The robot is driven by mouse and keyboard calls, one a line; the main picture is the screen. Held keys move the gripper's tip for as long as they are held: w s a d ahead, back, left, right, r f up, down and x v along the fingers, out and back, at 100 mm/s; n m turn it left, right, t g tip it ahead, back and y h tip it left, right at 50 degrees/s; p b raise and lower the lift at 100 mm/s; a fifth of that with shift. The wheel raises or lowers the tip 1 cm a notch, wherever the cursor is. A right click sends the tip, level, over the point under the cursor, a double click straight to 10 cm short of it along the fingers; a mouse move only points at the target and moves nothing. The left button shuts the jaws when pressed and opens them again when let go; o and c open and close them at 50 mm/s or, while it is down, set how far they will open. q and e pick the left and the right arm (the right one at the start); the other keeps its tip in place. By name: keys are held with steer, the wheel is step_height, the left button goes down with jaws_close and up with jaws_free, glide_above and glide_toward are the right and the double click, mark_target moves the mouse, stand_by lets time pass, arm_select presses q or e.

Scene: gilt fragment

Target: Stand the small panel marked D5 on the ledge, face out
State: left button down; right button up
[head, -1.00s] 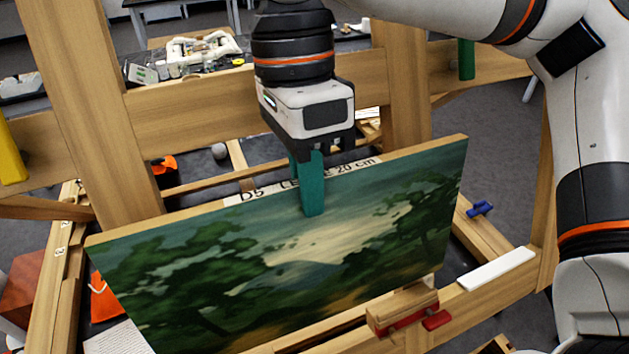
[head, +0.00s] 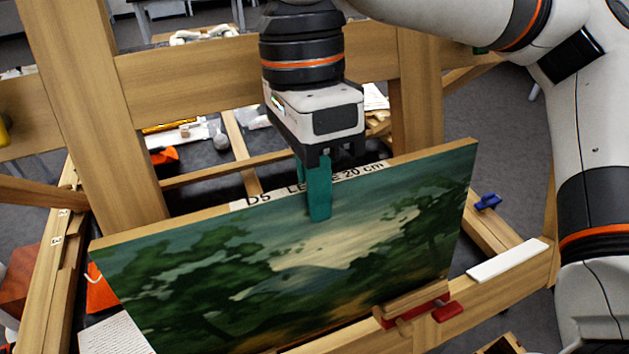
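The panel marked D5 (head: 290,270) is a painted landscape with a wooden edge. Its painted face is toward me, and the label "D5" with "20 cm" shows along its top. My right gripper (head: 318,192) comes from above, its teal fingers closed over the panel's top edge at about the middle. The panel stands nearly upright, slightly tilted in the picture. The wooden ledge (head: 490,298) runs along the low front of the easel. The panel's lower edge is partly hidden, so I cannot tell whether it rests on the ledge. My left gripper is out of view.
A red clamp with a wooden block (head: 413,308) sits at the panel's lower right. A white strip (head: 507,260) lies on the ledge, with a blue clamp (head: 487,201) behind it. Easel posts (head: 85,110) and a crossbar (head: 190,75) stand close behind the panel.

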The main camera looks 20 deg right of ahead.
steer(key=o, duration=0.5)
steer(key=shift+o, duration=0.2)
steer(key=shift+w+r, duration=0.15)
steer(key=shift+r, duration=0.3)
steer(key=v, duration=1.1)
